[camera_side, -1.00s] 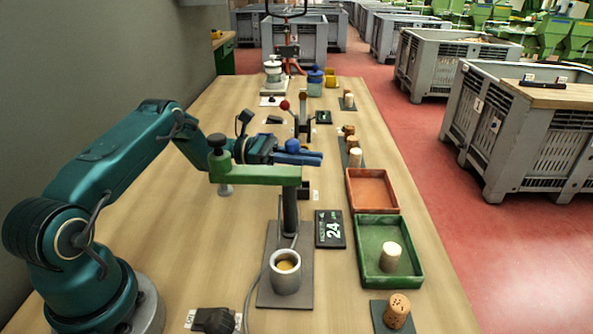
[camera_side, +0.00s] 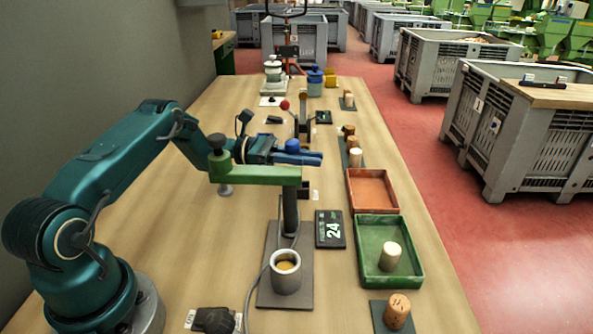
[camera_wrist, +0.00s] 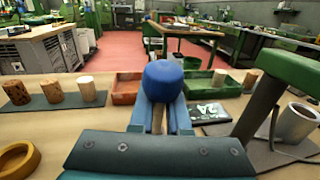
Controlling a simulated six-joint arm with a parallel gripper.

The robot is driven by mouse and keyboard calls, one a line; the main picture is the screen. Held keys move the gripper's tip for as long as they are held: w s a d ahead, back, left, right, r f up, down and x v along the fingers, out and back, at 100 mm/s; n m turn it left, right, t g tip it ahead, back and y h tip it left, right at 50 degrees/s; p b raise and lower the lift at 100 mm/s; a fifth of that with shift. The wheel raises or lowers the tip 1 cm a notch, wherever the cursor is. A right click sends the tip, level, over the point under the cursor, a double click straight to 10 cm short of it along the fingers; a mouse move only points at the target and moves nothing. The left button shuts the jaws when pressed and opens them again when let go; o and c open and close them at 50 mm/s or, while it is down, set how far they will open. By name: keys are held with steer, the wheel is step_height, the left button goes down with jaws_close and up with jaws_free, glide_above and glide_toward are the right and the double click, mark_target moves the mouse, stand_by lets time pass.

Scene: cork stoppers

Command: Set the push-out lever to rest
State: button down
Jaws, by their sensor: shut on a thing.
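A lever with a round blue knob (camera_side: 292,146) is at my gripper (camera_side: 308,157), in the middle of the side view. In the wrist view the blue knob (camera_wrist: 162,82) stands upright between the two blue fingers of my gripper (camera_wrist: 160,118). The fingers are shut on the lever under the knob. The lever's lower end and its mount are hidden by the fingers and the green arm of the stand. I cannot read a rest mark for it.
The stand's green arm (camera_side: 262,174) passes close in front of my gripper. An orange tray (camera_side: 373,204) and a green tray (camera_side: 362,260) lie to the right. A red-knobbed lever (camera_side: 285,105) stands farther back.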

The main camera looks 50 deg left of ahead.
steer(key=shift+s+a+m+t+h, duration=0.4)
steer(key=shift+s+a+t+h, duration=0.3)
steer(key=shift+s+a+h, duration=0.7)
steer(key=shift+s+a+r+y, duration=0.1)
steer(key=shift+a+y, duration=0.1)
steer(key=shift+y, duration=0.1)
steer(key=c, duration=0.9)
jaws_free()
